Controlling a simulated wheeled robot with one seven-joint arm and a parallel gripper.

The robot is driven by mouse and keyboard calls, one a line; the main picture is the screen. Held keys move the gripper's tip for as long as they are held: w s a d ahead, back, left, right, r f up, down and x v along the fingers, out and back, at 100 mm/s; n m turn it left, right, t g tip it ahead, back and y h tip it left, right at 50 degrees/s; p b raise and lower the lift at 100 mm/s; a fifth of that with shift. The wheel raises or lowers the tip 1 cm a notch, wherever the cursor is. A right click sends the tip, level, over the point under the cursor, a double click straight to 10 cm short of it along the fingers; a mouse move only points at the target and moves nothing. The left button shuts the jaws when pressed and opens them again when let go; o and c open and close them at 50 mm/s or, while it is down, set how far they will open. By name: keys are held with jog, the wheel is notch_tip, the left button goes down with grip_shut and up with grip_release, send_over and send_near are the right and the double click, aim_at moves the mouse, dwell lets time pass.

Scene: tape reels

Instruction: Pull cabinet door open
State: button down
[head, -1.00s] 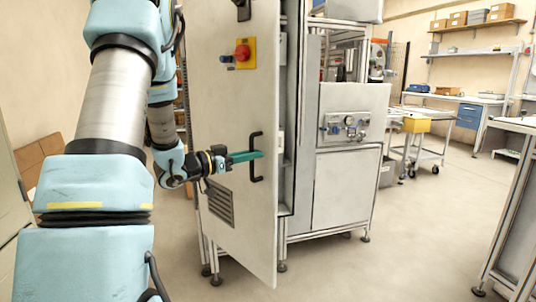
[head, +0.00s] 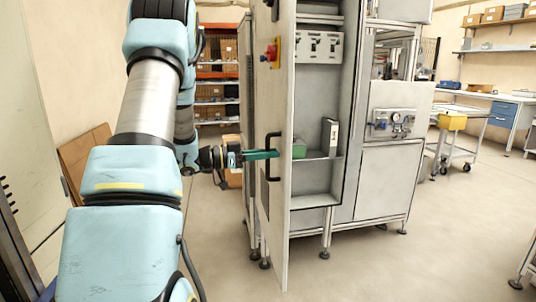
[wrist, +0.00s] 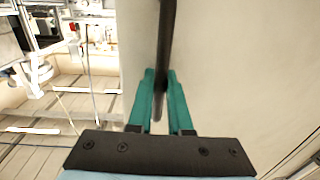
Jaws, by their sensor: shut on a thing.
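The cabinet door (head: 284,200) stands open in the head view, seen nearly edge-on. Its black bar handle (head: 269,170) is on the door's outer face. My gripper (head: 272,154) has its green fingers at the handle. In the wrist view the fingers (wrist: 161,95) lie on both sides of the dark handle (wrist: 166,40), shut on it. The grey cabinet (head: 318,190) shows its inside, with switches (head: 319,46) at the top, and a green item (head: 299,148) and a white binder (head: 329,136) on a shelf.
A machine with a gauge panel (head: 392,122) adjoins the cabinet on the right. A wheeled cart (head: 464,140) and workbenches stand farther right. Shelving with boxes (head: 216,95) is behind on the left. The floor (head: 420,255) in front is clear.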

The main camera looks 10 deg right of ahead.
jog(key=c, duration=1.1)
grip_release()
jog(key=a, duration=0.3)
jog(key=s+a+b, duration=0.1)
jog(key=a, duration=0.6)
jog(key=shift+s+a, duration=0.35)
jog(key=shift+a, duration=0.05)
jog(key=shift+w+r, duration=0.1)
